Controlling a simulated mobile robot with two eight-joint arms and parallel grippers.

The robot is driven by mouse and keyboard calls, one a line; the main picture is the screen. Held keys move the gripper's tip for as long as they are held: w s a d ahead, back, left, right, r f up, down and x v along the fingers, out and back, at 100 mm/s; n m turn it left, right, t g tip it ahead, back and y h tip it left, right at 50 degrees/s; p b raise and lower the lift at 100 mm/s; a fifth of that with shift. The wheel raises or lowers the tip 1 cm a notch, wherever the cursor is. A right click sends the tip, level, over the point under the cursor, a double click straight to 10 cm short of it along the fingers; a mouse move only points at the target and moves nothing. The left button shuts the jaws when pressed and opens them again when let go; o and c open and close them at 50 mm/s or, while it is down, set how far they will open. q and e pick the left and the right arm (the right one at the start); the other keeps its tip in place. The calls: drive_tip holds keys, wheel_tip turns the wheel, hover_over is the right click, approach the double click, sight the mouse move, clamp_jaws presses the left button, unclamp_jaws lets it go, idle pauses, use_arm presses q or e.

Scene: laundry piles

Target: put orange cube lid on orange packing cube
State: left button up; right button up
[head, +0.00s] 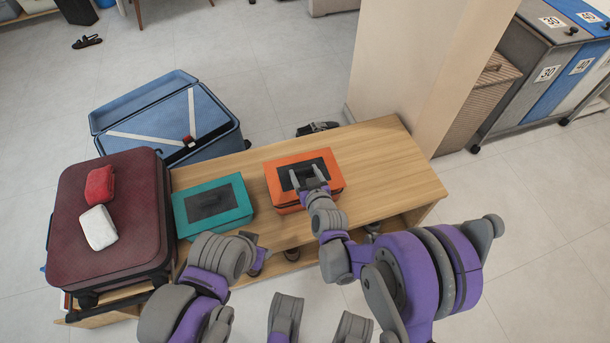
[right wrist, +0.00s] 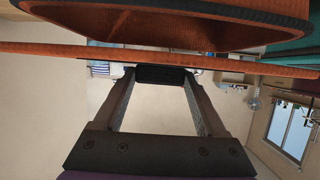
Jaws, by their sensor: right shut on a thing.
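The orange packing cube (head: 278,189) stands on the wooden bench, largely covered in the head view by the orange cube lid (head: 275,169), which has a dark centre panel. My right gripper (head: 308,180) is over the lid, shut on its black handle (right wrist: 160,75). In the right wrist view the lid's thin edge (right wrist: 230,63) shows apart from the cube's dark-trimmed rim (right wrist: 190,38), with a gap between them and the cube's inside partly visible.
A teal packing cube with its lid (head: 225,190) stands just left on the bench (head: 385,165). A maroon suitcase (head: 130,190) carries red and white bundles. An open blue suitcase (head: 200,120) lies behind. The bench's right end is clear; a pillar (head: 415,70) rises beyond it.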

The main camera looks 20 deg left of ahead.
drive_tip(key=shift+f, duration=0.45)
drive_tip(key=shift+f+b, duration=0.55)
drive_tip(key=shift+b, duration=0.05)
drive_tip(key=shift+f, duration=0.1)
drive_tip(key=o, duration=1.3)
